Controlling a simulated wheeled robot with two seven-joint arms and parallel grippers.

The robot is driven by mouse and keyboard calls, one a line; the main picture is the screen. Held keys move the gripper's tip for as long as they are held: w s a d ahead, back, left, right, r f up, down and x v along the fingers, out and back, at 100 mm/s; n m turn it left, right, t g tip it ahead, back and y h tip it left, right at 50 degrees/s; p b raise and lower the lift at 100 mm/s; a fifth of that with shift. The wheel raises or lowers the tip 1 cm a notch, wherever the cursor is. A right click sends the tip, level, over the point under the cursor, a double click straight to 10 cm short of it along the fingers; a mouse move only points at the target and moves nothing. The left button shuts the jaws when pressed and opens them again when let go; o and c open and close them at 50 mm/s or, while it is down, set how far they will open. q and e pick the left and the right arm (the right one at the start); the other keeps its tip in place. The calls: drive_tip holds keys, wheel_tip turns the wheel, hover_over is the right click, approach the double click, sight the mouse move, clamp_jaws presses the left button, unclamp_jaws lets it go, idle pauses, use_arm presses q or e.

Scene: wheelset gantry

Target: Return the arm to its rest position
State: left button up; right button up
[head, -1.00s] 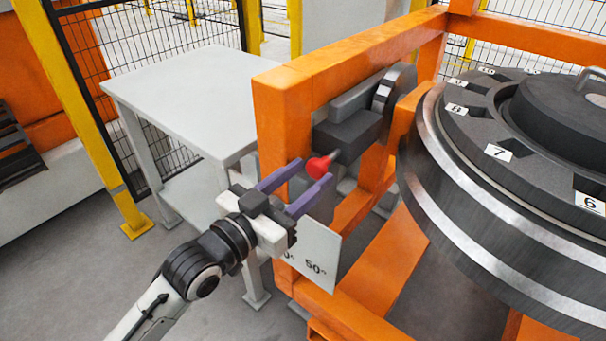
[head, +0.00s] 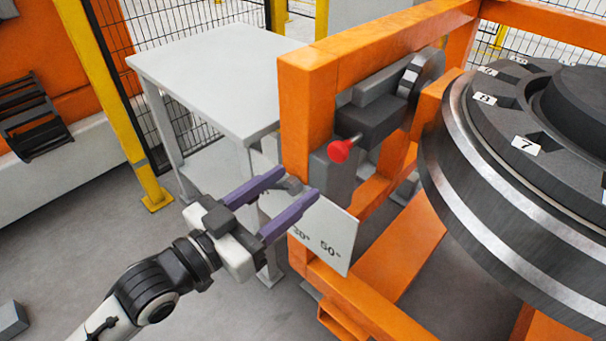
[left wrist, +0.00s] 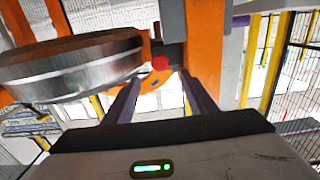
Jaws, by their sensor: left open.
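My left gripper (head: 290,196) is open and empty in the head view, its two purple fingers apart. It is to the lower left of the red knob (head: 339,151), which sits on a short rod from a dark grey block (head: 372,122) on the orange frame (head: 307,109). The knob is clear of the fingers. In the left wrist view the red knob (left wrist: 160,63) shows ahead, beyond the two fingers (left wrist: 160,92). My right gripper is in neither view.
A white plate with angle marks (head: 325,232) hangs on the frame, close behind the fingers. A large round grey wheel with numbered slots (head: 500,200) fills the right. A light grey table (head: 215,75) stands behind. Open floor (head: 235,310) lies below the gripper.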

use_arm(q)
drive_tip(key=shift+s+a, duration=0.2)
drive_tip(key=shift+s, duration=0.05)
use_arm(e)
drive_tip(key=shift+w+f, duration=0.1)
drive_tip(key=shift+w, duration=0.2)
use_arm(q)
drive_tip(key=shift+f, duration=0.1)
drive_tip(key=s+a+f+n+g+y+p, duration=0.1)
drive_tip(key=s+a+f+n+y, duration=0.1)
drive_tip(key=s+f, duration=0.3)
drive_tip(key=s+a+f+n+g+y+p, duration=0.2)
drive_tip(key=s+a+f+y, duration=0.2)
drive_tip(key=f, duration=0.9)
drive_tip(key=s+a+f+n+g+y+p, duration=0.1)
drive_tip(key=s+a+f+n+g+y, duration=0.1)
drive_tip(key=s+f, duration=0.5)
wheel_tip(320, 180, down, 2)
drive_tip(key=shift+s+a+f+y+p, duration=0.2)
drive_tip(key=shift+a+y+p, duration=0.25)
drive_tip(key=shift+a, duration=0.7)
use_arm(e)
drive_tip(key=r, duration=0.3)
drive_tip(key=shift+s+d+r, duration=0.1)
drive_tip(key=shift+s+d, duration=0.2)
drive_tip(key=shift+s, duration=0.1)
